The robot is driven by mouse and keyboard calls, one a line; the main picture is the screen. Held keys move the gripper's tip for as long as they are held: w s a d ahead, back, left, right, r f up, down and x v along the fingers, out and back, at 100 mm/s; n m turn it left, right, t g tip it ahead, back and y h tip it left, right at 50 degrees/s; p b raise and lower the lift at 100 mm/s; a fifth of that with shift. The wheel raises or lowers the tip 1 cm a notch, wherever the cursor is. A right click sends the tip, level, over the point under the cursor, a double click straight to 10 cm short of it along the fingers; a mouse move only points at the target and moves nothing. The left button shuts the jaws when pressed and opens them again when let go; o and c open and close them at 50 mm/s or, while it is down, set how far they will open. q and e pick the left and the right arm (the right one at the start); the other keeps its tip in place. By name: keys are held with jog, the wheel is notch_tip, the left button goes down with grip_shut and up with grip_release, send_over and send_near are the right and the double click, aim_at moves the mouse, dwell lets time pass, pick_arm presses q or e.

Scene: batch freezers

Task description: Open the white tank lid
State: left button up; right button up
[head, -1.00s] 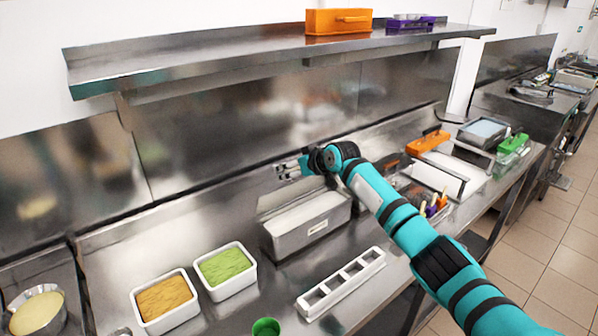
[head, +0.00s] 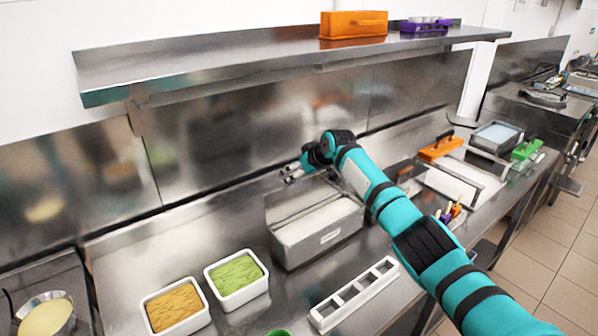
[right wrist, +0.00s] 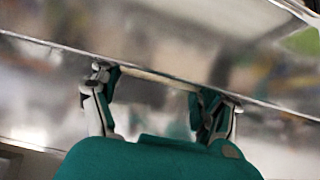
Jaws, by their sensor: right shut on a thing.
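My right gripper (head: 291,172) is at the lid's upper edge. In the right wrist view my right gripper's fingers (right wrist: 165,98) are at the two ends of a thin pale bar, which looks like part of the lid. My left gripper is not in view.
Two white tubs, orange (head: 174,308) and green (head: 237,279), stand left of the tank. A white slotted holder (head: 353,296) lies in front. An orange-handled tool (head: 441,147) is at right.

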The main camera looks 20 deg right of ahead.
jog(key=shift+s+f, duration=0.25)
jog(key=shift+f, duration=0.55)
jog(key=o, duration=1.7)
jog(key=shift+r, duration=0.2)
jog(key=shift+s+d+r, duration=0.15)
jog(key=shift+s+r, duration=0.05)
jog(key=shift+r, duration=0.25)
jog(key=v, duration=1.1)
